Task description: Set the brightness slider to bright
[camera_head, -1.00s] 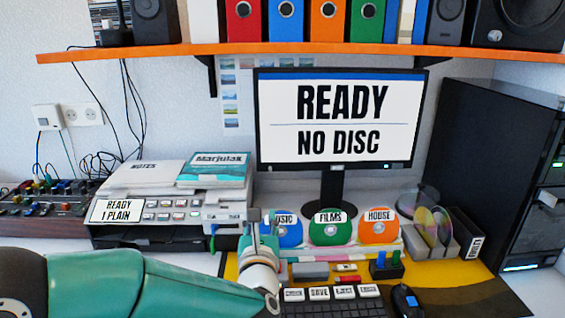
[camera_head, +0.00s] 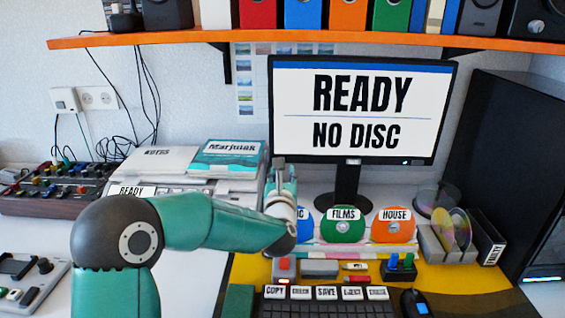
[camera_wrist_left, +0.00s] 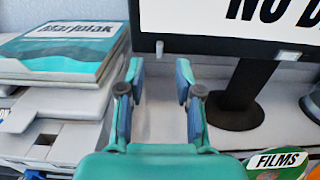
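My left gripper (camera_head: 282,172) is raised in front of the monitor's lower left corner, right of the copier. In the left wrist view its fingers (camera_wrist_left: 160,72) are apart with nothing between them. The monitor (camera_head: 355,158) reads "READY NO DISC". A small pale upright piece (camera_wrist_left: 160,49) shows at its lower left bezel, just beyond the fingertips. I cannot tell whether this piece is the brightness slider; no slider is labelled. The copier (camera_head: 185,185) is partly hidden by my left arm. My right gripper is not in view.
A booklet (camera_head: 228,155) lies on the copier. Discs, including a green one labelled FILMS (camera_head: 343,230), stand below the monitor. A black keyboard (camera_head: 325,308) lies in front. A control panel (camera_head: 28,278) and a mixer (camera_head: 50,190) are at the left. An orange shelf (camera_head: 340,37) runs above.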

